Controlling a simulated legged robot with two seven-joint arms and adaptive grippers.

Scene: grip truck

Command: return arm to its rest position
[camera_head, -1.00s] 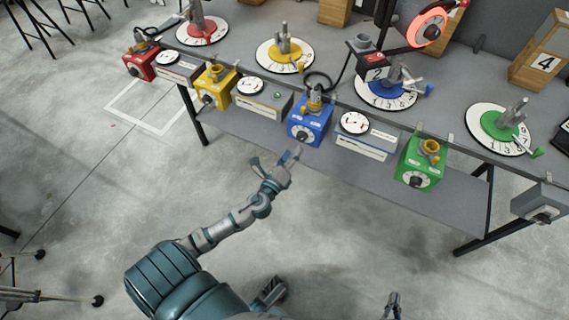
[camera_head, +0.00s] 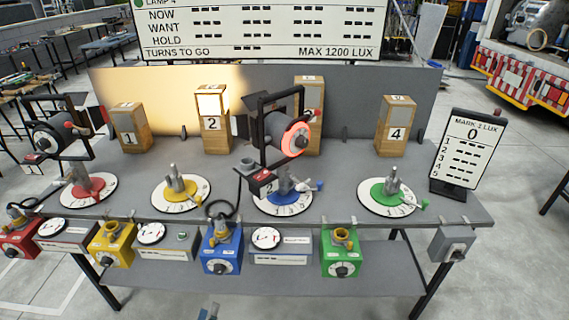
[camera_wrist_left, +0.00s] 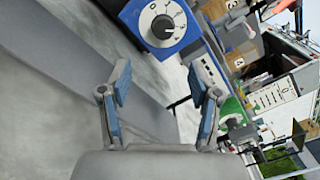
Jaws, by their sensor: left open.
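My left gripper (camera_wrist_left: 166,88) is open and empty in the left wrist view, its two blue-grey fingers spread apart. Beyond the fingers, the blue control box (camera_wrist_left: 162,25) with its round dial shows at the top, clear of them. In the head view only a small tip of my left gripper (camera_head: 209,311) shows at the bottom edge, below and in front of the blue control box (camera_head: 222,252). The rest of the left arm is out of that view. My right gripper is in neither view.
The grey table (camera_head: 340,212) carries red, yellow, blue and green dials, with control boxes along its front edge. Two lamps (camera_head: 50,138) stand on it. A sign (camera_head: 468,150) stands at its right end. Grey floor (camera_head: 480,290) is free at the right front.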

